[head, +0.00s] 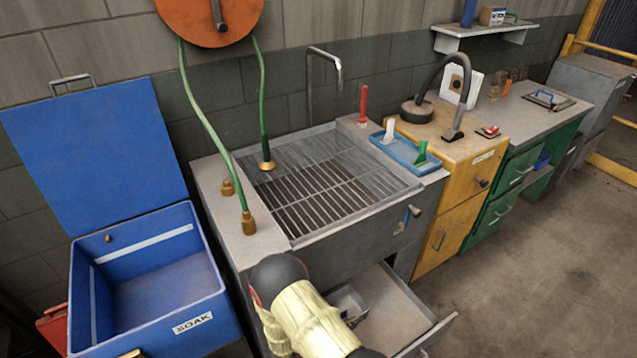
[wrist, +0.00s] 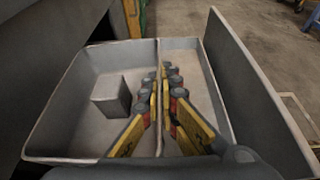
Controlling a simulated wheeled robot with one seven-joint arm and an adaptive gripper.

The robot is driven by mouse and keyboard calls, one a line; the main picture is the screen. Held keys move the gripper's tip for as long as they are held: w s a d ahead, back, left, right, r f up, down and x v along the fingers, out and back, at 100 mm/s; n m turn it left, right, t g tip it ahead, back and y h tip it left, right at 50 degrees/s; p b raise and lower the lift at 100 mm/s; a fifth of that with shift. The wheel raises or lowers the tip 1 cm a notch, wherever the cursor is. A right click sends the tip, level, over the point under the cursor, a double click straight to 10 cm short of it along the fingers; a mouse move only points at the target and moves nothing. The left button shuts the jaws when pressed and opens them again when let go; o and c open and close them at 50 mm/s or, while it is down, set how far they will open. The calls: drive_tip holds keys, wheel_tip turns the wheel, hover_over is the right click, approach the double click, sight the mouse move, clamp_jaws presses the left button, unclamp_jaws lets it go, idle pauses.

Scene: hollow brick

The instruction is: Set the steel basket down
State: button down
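The steel basket (wrist: 75,105) appears to be the shallow grey, open-topped box in the wrist view, in the pulled-out drawer. A small grey block (wrist: 110,95) lies inside it. My gripper (wrist: 163,82) has its yellow-and-black fingers on both sides of a thin upright wall (wrist: 157,52), closed in on it. This wall looks like the basket's right side, though it could be a divider. In the head view my pale arm hides the gripper and most of the basket. I cannot tell whether the basket rests on the drawer floor.
The open drawer (head: 395,308) juts out beneath the sink, which has a wire rack (head: 330,180). A blue SOAK bin (head: 165,275) stands open at left. A blue tray (head: 405,152) lies right of the sink. Yellow (head: 458,150) and green (head: 512,180) cabinets follow. The floor at right is clear.

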drive_tip(key=w+d+r, duration=0.1)
drive_tip(key=d+r, duration=0.2)
drive_tip(key=r, duration=0.5)
drive_tip(key=w+d+r, duration=0.2)
drive_tip(key=d+r, duration=0.2)
drive_tip(key=r, duration=0.4)
drive_tip(key=w+d+r, duration=0.2)
drive_tip(key=d+r, duration=0.2)
drive_tip(key=r, duration=0.5)
drive_tip(key=shift+w+n+t+y, duration=0.25)
drive_tip(key=shift+n+t+y, duration=0.05)
drive_tip(key=shift+t, duration=0.1)
drive_tip(key=shift+r, duration=0.1)
